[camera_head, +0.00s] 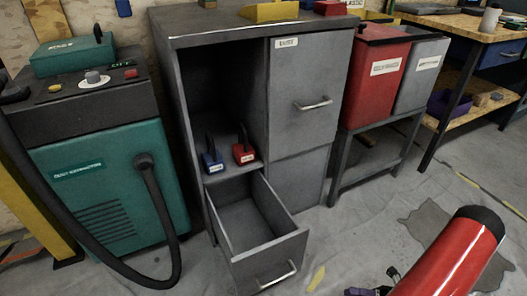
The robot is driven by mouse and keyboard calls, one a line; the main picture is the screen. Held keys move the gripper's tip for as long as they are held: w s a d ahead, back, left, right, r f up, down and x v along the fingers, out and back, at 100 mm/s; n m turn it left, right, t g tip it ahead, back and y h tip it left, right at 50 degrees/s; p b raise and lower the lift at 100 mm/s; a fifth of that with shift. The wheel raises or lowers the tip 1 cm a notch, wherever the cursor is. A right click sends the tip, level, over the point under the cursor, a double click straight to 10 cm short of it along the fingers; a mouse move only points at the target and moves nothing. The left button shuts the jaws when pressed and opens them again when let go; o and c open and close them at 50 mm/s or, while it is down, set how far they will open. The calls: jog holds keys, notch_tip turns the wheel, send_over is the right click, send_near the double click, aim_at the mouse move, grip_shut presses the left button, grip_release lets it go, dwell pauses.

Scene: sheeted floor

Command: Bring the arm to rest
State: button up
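A thick red tube with a black end rises into the lower right corner, close to the camera. It looks like a link of my arm, but I cannot be sure. The grey cabinet (316,85) stands in the middle. Its lower left drawer (270,262) is pulled out and looks empty. A blue-based object (212,162) and a red-based object (244,153) stand in the open compartment above.
A teal machine (115,185) with a black hose stands at the left. A red bin (375,85) and a grey bin (421,75) sit on a stand right of the cabinet. A workbench (470,32) is at the back right. Sheeted floor (385,220) in front is mostly clear.

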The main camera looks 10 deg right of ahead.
jog(key=w+a+r+n+g+h+p, duration=0.1)
jog(key=w+a+r+n+g+h, duration=0.15)
jog(key=r+n, duration=0.45)
jog(key=w+a+r+n+g+h, duration=0.1)
jog(key=a+r+n+g+h, duration=0.1)
jog(key=r+n+g+h, duration=0.35)
jog(key=w+a+r+n+g+h+p, duration=0.1)
jog(key=w+a+r+n, duration=0.15)
jog(key=r+n, duration=0.6)
jog(key=s+a+r+n+t+h, duration=0.2)
jog(key=a+r+n, duration=0.1)
jog(key=r+n, duration=0.2)
jog(key=s+a+r+n+t+h+p, duration=0.1)
jog(key=s+a+r+n+t+h, duration=0.1)
jog(key=r+n, duration=0.3)
jog(key=s+a+r+n+t+h+p, duration=0.1)
jog(key=a+r+n+t+h, duration=0.3)
jog(key=r, duration=0.6)
jog(key=shift+s+a+n, duration=0.25)
jog(key=shift+s+n, duration=0.6)
jog(key=shift+n, duration=0.05)
jog(key=shift+w, duration=0.1)
